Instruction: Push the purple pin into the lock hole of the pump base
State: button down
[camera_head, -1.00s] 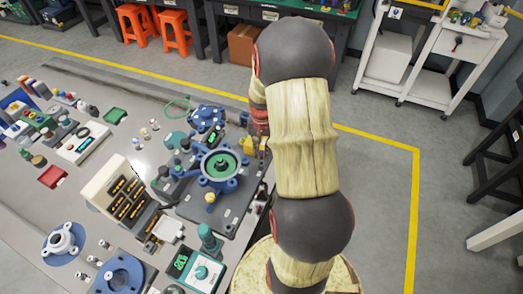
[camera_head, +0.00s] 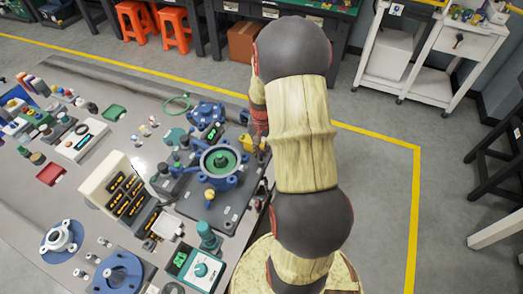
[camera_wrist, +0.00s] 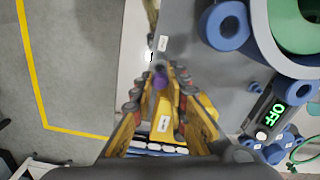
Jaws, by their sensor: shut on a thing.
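My gripper (camera_wrist: 163,88) has yellow fingers with dark joints. In the wrist view it is shut on the purple pin (camera_wrist: 160,77), whose end shows between the fingertips. The pump base shows in the head view (camera_head: 218,163) as a blue round housing with lugs and a green inside. Its blue wall and a blue round lug (camera_wrist: 226,25) show at the upper right of the wrist view, apart from the pin. In the head view my gripper is mostly hidden behind my arm, beside the pump base's right side. I cannot make out the lock hole.
A display reading OFF (camera_wrist: 291,92) and a green cable (camera_wrist: 306,148) lie right of my gripper in the wrist view. The pump base stands on a dark plate (camera_head: 235,205). A beige stand (camera_head: 112,185) and a blue flange (camera_head: 118,272) occupy the table's left and front.

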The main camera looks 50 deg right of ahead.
jog(key=shift+f, duration=0.25)
jog(key=shift+f+b, duration=0.3)
jog(key=shift+f, duration=0.15)
dwell(0.4)
jog(key=c, duration=1.7)
grip_release()
jog(key=shift+o, duration=0.2)
jog(key=shift+r+p, duration=1.9)
jog(key=shift+r, duration=0.6)
